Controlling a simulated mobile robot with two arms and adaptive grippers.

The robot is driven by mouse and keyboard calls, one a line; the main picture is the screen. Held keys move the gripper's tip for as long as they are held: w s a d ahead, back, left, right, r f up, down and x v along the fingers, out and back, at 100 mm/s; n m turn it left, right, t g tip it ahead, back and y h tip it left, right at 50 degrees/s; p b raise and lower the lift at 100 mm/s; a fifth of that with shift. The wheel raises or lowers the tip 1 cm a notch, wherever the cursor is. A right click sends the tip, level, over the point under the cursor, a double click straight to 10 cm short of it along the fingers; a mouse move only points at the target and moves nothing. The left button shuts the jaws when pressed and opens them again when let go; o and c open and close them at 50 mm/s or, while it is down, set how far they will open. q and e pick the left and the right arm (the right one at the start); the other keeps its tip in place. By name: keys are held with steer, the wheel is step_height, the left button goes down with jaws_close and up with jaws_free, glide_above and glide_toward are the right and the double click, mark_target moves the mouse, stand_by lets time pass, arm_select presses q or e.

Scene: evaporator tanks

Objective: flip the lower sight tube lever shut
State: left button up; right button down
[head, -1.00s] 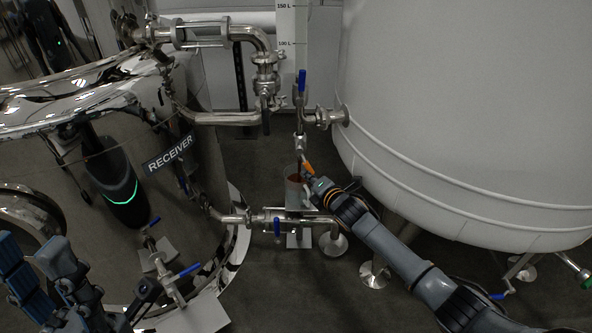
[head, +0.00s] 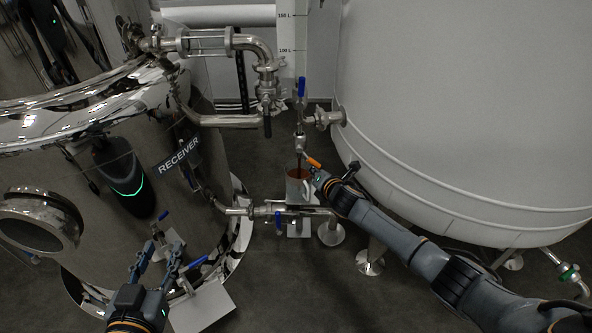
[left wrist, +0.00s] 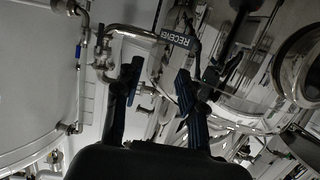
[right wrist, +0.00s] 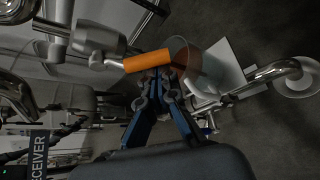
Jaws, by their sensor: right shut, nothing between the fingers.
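An orange lever (head: 313,162) sits low on the thin vertical pipe beside the white tank, just above a clear cup (head: 298,188) with reddish-brown contents. A thin brown streak shows between the pipe's end and the cup. A blue lever (head: 301,87) stands upright higher on the same pipe, below the scale strip (head: 286,30). My right gripper (head: 317,179) is shut and empty, close beside the orange lever; in the right wrist view the orange lever (right wrist: 148,61) lies just beyond its fingertips (right wrist: 160,77). Contact cannot be told. My left gripper (head: 157,248) is open and empty, far from it.
The shiny receiver tank (head: 60,160) fills the left, the white tank (head: 460,110) the right. A horizontal pipe with a blue valve handle (head: 278,222) runs below the cup. Dark floor shows between the tanks.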

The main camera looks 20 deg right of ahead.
steer(key=r+n+p, duration=0.1)
steer(key=p, duration=0.1)
steer(key=d+r+h+p, duration=0.1)
steer(key=p, duration=0.2)
steer(key=shift+s+n+g+h, duration=0.1)
steer(key=shift+n+g+h, duration=0.2)
steer(key=shift+n+g, duration=0.1)
arm_select(q)
steer(key=s+a+f+g+y+p, duration=0.1)
steer(key=s+a+f+g+y, duration=0.15)
steer(key=s+f+g, duration=0.45)
steer(key=s+a+f+g+y, duration=0.1)
steer(key=s+a+f+g, duration=0.25)
steer(key=s, duration=0.55)
arm_select(e)
steer(key=shift+d+r, duration=0.15)
steer(key=shift+r, duration=0.05)
arm_select(q)
step_height(320, 180, down, 21)
steer(key=s+g+p, duration=0.2)
steer(key=p, duration=0.4)
steer(key=shift+r, duration=0.2)
arm_select(e)
steer(key=shift+s+d+r+n+g+h, duration=0.1)
steer(key=shift+d+r+n+g+h, duration=0.15)
steer(key=shift+r+n+h, duration=0.35)
steer(key=shift+d+r+n+g+h, duration=0.15)
steer(key=shift+r+n+g+h, duration=0.1)
steer(key=shift+r+n+h, duration=0.3)
